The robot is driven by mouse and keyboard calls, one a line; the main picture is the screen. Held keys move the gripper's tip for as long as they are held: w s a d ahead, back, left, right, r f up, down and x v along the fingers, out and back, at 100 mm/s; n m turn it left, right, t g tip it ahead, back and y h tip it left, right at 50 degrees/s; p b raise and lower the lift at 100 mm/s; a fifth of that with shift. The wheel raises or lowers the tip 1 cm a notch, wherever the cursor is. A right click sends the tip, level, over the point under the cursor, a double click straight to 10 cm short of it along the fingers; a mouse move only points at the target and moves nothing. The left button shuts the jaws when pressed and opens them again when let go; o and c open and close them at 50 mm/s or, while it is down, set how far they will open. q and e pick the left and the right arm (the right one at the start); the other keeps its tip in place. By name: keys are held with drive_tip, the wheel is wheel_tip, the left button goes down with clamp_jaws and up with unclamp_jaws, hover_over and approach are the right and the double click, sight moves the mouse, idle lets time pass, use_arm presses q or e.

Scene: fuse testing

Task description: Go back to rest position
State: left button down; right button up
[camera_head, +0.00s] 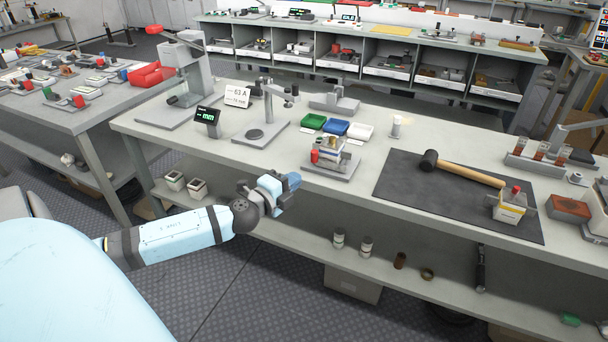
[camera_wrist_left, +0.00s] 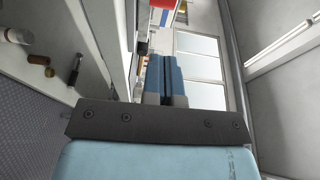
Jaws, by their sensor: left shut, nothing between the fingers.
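My left gripper (camera_head: 292,181) is in front of the near edge of the workbench (camera_head: 215,160), about level with its top, and holds nothing. In the left wrist view its two blue fingers (camera_wrist_left: 164,80) lie together, shut, with nothing between them. My left arm reaches in from the lower left of the head view. My right gripper is not in either view.
A fixture with a red part (camera_head: 330,160) stands on the bench just right of my gripper. A test stand (camera_head: 262,125), small trays (camera_head: 335,127) and a mallet (camera_head: 465,170) on a dark mat are also there. The lower shelf (camera_head: 310,245) holds small parts.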

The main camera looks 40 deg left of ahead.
use_arm(q)
drive_tip(key=shift+s+a+r, duration=0.1)
drive_tip(key=shift+s+r, duration=0.05)
drive_tip(key=shift+s, duration=2.15)
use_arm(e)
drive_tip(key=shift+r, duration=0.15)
use_arm(q)
drive_tip(key=s+d+f+n+g, duration=0.4)
drive_tip(key=s+d+f+n, duration=0.4)
drive_tip(key=d+f, duration=0.45)
drive_tip(key=s+d+f+n+g+h, duration=0.2)
drive_tip(key=s+d+f+n, duration=0.15)
drive_tip(key=d, duration=0.45)
drive_tip(key=s+d+f+n+g+h, duration=0.1)
drive_tip(key=s+d+f+n+h, duration=0.2)
drive_tip(key=d, duration=0.4)
wheel_tip(320, 180, up, 17)
drive_tip(key=s+y+p, duration=0.1)
drive_tip(key=s+p, duration=0.1)
drive_tip(key=p, duration=2)
drive_tip(key=shift+s+a, duration=0.2)
drive_tip(key=shift+s, duration=0.05)
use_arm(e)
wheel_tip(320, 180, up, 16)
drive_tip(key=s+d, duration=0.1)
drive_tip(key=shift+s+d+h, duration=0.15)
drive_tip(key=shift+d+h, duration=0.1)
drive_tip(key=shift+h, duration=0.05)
